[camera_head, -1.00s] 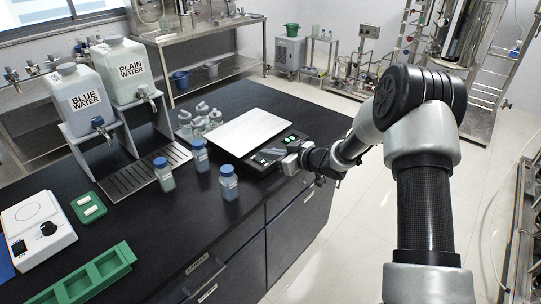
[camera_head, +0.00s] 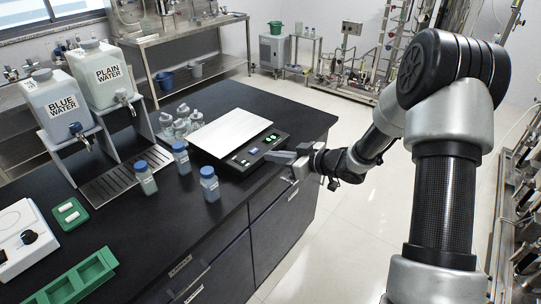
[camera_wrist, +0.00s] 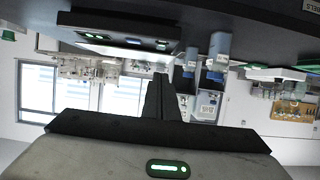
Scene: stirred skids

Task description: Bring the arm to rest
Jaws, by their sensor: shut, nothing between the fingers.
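My gripper (camera_head: 279,157) is at the bench's front right edge, beside the front of the flat balance. In the wrist view its two dark fingers (camera_wrist: 163,97) are together with nothing between them. The wrist picture is upside down. My arm reaches in from the right of the head view, bent at the elbow, with the forearm sloping down to the gripper.
The balance (camera_head: 233,129) with a bright plate lies on the black bench (camera_head: 250,98). Three blue-capped bottles, one of them nearest (camera_head: 210,186), stand left of the gripper. Water tanks (camera_head: 60,105) stand at the left. Pale floor (camera_head: 350,235) is clear in front of the bench.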

